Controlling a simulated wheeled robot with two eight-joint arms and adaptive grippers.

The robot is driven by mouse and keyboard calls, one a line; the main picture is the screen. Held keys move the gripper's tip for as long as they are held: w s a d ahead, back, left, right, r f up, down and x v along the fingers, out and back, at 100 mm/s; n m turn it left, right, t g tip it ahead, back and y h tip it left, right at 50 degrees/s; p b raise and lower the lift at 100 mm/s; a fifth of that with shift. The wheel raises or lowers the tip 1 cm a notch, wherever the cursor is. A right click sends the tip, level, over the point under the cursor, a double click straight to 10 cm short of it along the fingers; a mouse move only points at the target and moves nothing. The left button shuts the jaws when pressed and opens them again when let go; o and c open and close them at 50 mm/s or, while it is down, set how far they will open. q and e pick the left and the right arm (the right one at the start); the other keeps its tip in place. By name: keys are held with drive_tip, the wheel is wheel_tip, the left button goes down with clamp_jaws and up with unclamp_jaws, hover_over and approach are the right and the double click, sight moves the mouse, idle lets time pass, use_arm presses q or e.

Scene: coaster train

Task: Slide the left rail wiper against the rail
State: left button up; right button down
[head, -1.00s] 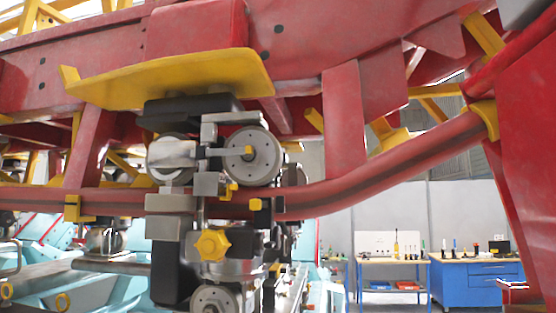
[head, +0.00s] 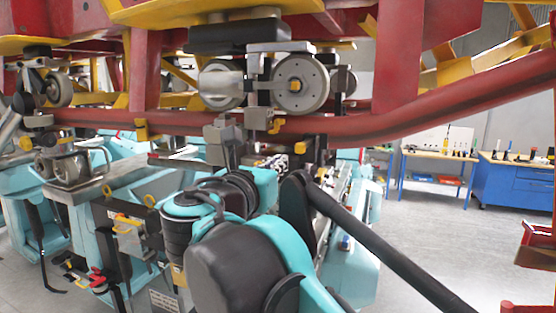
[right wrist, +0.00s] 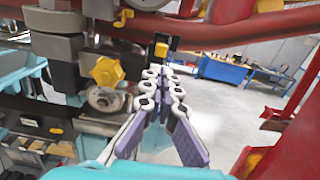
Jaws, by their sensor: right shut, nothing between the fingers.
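The red rail (head: 350,126) runs across the head view and also shows in the right wrist view (right wrist: 215,36). A wheel carriage (head: 300,85) sits on it. A small black and yellow block (head: 275,126) is at the rail below the wheels. A yellow and black block also shows in the right wrist view (right wrist: 161,48), just beyond my fingertips. I cannot tell for certain which piece is the left rail wiper. My right gripper (head: 278,160) is below the rail, partly hidden by my arm. In the right wrist view its fingers (right wrist: 159,73) are shut and empty. My left gripper is not in view.
A yellow star knob (right wrist: 106,72) is left of my fingers. Another yellow bracket (head: 141,129) is on the rail further left. Teal train parts (head: 28,200) fill the lower left. A blue bench (head: 515,182) stands behind, with open floor before it.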

sight(298, 148)
drive_tip(key=p+x, duration=0.2)
drive_tip(key=x, duration=0.7)
drive_tip(key=shift+w+d, duration=0.2)
drive_tip(key=shift+w, duration=0.15)
